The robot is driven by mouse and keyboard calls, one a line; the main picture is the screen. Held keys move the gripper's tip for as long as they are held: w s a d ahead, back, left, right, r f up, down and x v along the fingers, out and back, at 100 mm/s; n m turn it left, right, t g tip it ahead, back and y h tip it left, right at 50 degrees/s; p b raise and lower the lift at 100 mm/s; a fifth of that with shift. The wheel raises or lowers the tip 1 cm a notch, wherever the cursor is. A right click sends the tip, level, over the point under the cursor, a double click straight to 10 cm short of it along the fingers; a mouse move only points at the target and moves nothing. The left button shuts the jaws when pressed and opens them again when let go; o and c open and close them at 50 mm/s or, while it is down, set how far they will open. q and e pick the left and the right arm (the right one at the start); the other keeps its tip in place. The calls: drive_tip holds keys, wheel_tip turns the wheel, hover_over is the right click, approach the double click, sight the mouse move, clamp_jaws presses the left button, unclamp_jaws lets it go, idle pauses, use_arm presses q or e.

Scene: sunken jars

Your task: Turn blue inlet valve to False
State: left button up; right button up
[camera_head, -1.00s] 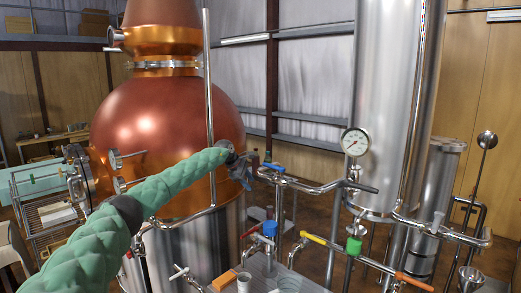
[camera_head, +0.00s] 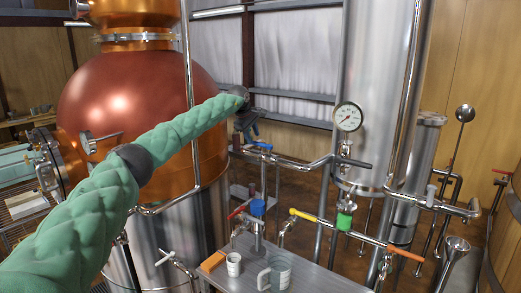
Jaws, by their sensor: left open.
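The blue valve handle (camera_head: 259,145) is a small bar on the metal pipe between the copper still and the steel column. It appears roughly level and crosswise at the pipe's left end. My left gripper (camera_head: 248,137) is dark grey, open and empty, with its fingers pointing down just above and left of the blue handle. The fingers overlap or nearly overlap the handle in the picture; I cannot tell if they touch. My right gripper is not in view.
A copper still (camera_head: 130,100) stands at left, a steel column (camera_head: 385,80) with a gauge (camera_head: 348,116) at right. Below are a yellow handle (camera_head: 303,214), an orange-red handle (camera_head: 405,252), a blue fitting (camera_head: 257,207) and a metal table (camera_head: 325,279) with mugs.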

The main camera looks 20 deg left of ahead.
sight(255, 142)
use_arm(q)
drive_tip(key=shift+x, duration=1.1)
drive_tip(key=shift+d+r, duration=0.15)
drive_tip(key=shift+w+f, duration=0.15)
drive_tip(key=shift+f, duration=0.4)
